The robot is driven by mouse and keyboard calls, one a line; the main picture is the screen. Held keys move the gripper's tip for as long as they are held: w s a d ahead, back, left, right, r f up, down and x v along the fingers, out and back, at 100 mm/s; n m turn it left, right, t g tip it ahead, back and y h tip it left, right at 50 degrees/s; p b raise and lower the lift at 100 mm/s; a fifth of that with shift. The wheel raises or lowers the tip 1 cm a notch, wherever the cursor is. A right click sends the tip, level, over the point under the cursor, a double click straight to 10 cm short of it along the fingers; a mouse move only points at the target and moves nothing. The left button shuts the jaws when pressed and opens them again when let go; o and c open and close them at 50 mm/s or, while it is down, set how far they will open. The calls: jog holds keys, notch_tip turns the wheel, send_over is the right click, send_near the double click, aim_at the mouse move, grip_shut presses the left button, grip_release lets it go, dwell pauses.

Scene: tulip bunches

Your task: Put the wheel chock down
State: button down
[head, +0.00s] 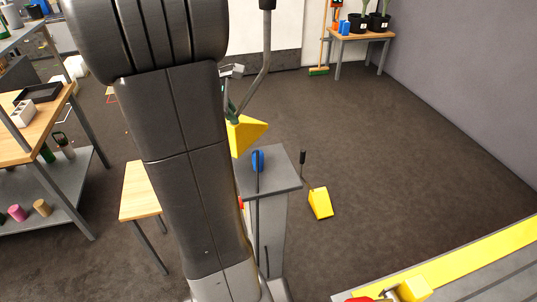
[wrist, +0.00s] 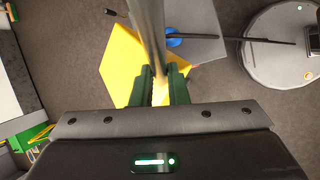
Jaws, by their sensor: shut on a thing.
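A yellow wedge-shaped wheel chock (head: 248,135) with a long grey bar handle hangs from my gripper (head: 231,112), partly hidden by my arm in the head view. In the wrist view the chock (wrist: 117,62) lies just beyond the green fingers of my gripper (wrist: 162,75), which are shut on the metal bar. The chock is beside or over the far corner of a grey pedestal (head: 275,170); I cannot tell its height above the floor. A second yellow chock (head: 320,204) stands on the floor to the right, with a dark-gripped handle.
A small wooden table (head: 138,195) stands to the left and a workbench (head: 40,140) further left. A yellow-striped surface (head: 470,255) is at the lower right. The dark floor (head: 400,150) is mostly clear at centre right.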

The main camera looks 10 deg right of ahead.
notch_tip(320, 180, down, 4)
jog(key=shift+a+f, duration=0.15)
jog(key=shift+f, duration=0.1)
notch_tip(320, 180, down, 5)
jog(key=shift+r, duration=0.1)
jog(key=c, duration=1.4)
grip_release()
jog(key=shift+s, duration=0.1)
